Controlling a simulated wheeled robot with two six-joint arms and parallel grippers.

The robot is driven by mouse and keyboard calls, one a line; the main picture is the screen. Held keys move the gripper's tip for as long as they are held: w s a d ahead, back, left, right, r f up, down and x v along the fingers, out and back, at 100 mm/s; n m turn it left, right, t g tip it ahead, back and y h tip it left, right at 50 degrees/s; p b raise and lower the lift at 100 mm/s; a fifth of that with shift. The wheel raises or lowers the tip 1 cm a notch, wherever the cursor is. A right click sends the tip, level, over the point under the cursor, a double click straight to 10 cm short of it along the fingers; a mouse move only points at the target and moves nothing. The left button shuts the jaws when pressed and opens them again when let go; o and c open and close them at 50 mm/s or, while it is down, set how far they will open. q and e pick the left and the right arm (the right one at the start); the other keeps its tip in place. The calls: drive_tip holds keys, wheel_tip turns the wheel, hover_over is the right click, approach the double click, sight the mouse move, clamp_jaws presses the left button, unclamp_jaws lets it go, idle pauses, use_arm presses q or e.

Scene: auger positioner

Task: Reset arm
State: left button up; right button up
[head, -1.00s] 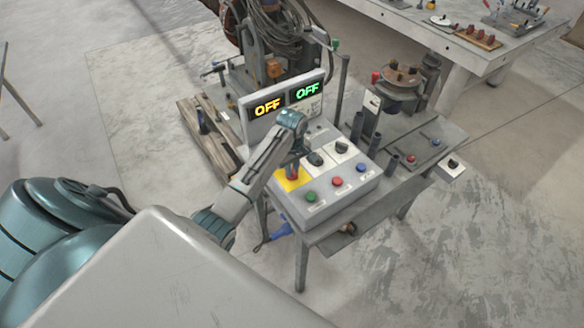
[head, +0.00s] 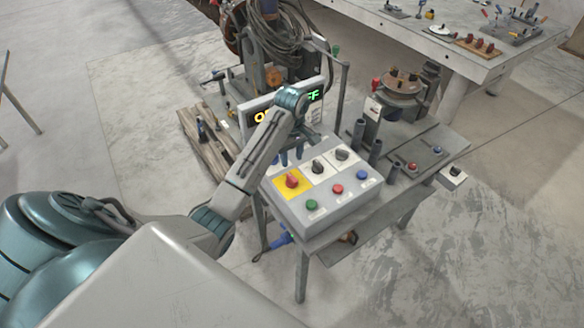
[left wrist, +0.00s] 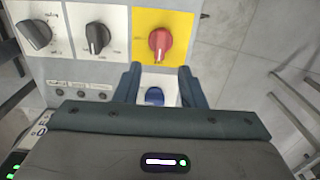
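The control box (head: 325,207) carries a red knob (head: 292,180) on a yellow plate, two black rotary switches (head: 318,167), and green, red and blue buttons along its front. My left gripper (head: 291,157) hovers behind the red knob, apart from it, with its arm coming from the left. In the left wrist view its fingers (left wrist: 160,84) are spread and empty, with a blue button (left wrist: 154,96) visible between them. The red knob (left wrist: 160,42) shows beyond the fingertips. My wrist partly hides the display (head: 256,116); green "FF" shows. My right gripper is not in view.
The control box stands on a grey metal table (head: 385,190) with upright tubes (head: 375,152) and a small button panel (head: 428,160) to the right. Cables and machinery (head: 285,40) are behind. A workbench (head: 465,60) stands at the back right. The floor in front is clear.

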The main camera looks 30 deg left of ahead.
use_arm(q)
wheel_tip(320, 180, up, 2)
drive_tip(key=shift+r+p, duration=0.1)
drive_tip(key=shift+p, duration=0.25)
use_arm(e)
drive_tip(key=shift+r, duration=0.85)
